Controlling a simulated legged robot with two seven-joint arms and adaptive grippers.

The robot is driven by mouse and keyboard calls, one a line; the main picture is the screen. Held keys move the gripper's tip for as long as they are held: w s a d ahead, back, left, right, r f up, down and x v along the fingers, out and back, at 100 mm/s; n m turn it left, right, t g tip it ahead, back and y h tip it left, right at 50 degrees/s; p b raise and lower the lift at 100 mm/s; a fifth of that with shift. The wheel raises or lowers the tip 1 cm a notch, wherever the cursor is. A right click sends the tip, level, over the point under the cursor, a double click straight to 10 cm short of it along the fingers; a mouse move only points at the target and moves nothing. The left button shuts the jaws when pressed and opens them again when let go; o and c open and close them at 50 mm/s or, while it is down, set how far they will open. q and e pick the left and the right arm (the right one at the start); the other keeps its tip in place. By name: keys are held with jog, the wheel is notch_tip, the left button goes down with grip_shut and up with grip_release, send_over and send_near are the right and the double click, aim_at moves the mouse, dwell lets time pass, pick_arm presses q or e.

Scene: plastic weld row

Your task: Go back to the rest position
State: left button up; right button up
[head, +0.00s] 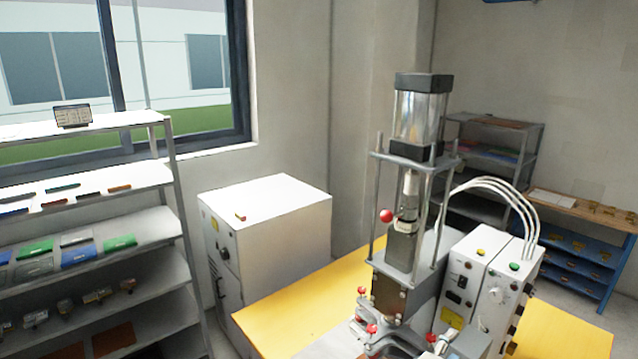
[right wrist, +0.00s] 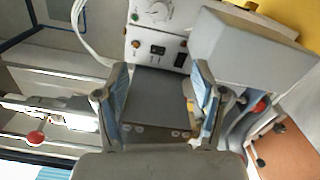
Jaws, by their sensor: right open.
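My right gripper (right wrist: 160,78) shows in the right wrist view. Its two fingers with blue pads stand apart, and no held object shows between them. Behind the fingers is a grey block, and above it the white control box (right wrist: 157,42) with a dial and buttons. Neither gripper can be made out clearly in the head view, and my left gripper does not show. The plastic welding press (head: 405,215) stands on a yellow table (head: 320,300) in the head view, with red-knobbed clamps (head: 370,328) at its base.
A grey shelf rack (head: 150,232) with several coloured parts stands at the left. A white cabinet (head: 270,215) stands behind the table. A control box (head: 490,290) with cables sits right of the press. A blue workbench (head: 575,245) and another rack (head: 495,125) stand at the back right.

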jog(key=s+a+f+m+g+y, duration=0.2)
jog(key=s+f+y, duration=0.2)
jog(key=s+f, duration=0.5)
jog(key=s+a+f+m+g+y, duration=0.1)
jog(key=s+f+m+y, duration=0.3)
jog(key=f, duration=0.8)
jog(key=s+a+f+m+g+y, duration=0.1)
jog(key=s+a+f+g+y, duration=0.15)
jog(key=s, duration=0.55)
jog(key=s+a+f+m+g+y, duration=0.1)
jog(key=s+a+f+y, duration=0.15)
jog(key=s, duration=0.55)
jog(key=s+a+f+m+g+y, duration=0.15)
jog(key=s+f, duration=0.25)
jog(key=s, duration=0.4)
notch_tip(320, 180, down, 26)
jog(key=s+a+g+b, duration=0.1)
jog(key=b, duration=0.1)
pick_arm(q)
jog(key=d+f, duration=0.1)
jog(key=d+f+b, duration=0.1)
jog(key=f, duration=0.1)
pick_arm(e)
jog(key=s+d+f+g, duration=0.1)
jog(key=s+d+f, duration=0.1)
jog(key=s+f, duration=1.6)
jog(key=shift+s+d+f+n+g+h, duration=0.3)
jog(key=shift+d+f+n+h, duration=0.1)
jog(key=shift+f, duration=0.25)
